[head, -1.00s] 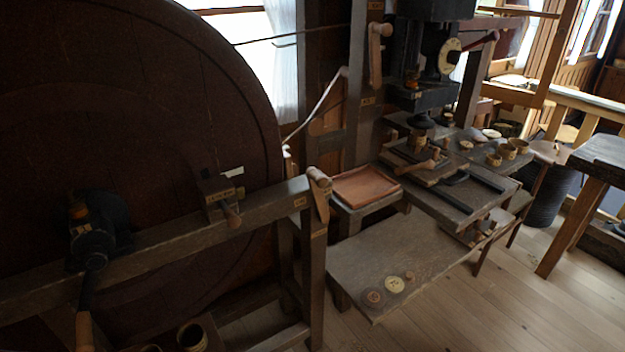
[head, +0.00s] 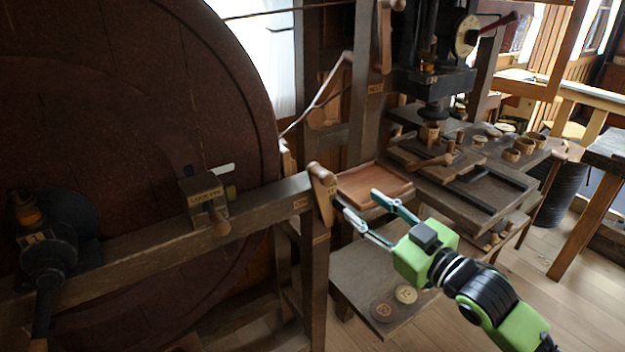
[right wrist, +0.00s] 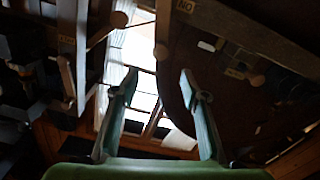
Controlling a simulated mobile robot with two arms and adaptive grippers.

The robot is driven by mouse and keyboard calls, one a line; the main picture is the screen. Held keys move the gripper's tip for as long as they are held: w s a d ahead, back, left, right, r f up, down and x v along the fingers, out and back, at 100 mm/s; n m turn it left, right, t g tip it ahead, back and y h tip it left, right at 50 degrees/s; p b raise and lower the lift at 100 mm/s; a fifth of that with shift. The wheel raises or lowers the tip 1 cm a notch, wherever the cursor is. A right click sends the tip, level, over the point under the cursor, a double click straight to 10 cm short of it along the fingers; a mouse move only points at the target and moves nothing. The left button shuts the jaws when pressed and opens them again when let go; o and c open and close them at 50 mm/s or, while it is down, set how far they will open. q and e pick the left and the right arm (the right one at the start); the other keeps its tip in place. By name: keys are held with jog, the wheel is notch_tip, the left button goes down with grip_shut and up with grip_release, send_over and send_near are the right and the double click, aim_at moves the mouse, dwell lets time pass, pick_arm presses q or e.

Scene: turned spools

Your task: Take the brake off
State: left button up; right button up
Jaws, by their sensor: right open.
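The wooden lever (head: 322,190) that I take for the brake stands at the right end of the heavy beam (head: 265,211), leaning slightly, its rounded knob up. A label that seems to read ON is on the beam beside it. My right gripper (head: 362,203) is open and empty, just right of the lever, with its fingers pointing toward it and apart from it. My left gripper is not in view.
A large dark wheel (head: 120,100) fills the left, with a labelled lock block (head: 203,192) on the beam. A reddish tray (head: 372,184) lies behind my gripper. A bench (head: 485,190) with tools and cups stands right. A low shelf with two discs (head: 405,293) is below my arm.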

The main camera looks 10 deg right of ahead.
aim_at(330, 180)
jog(key=p+x, duration=0.2)
jog(key=x, duration=1.1)
jog(key=shift+w+a+r+p, duration=0.1)
jog(key=shift+w+a+p, duration=0.05)
jog(key=shift+w+p, duration=0.2)
jog(key=shift+s, duration=0.1)
grip_shut()
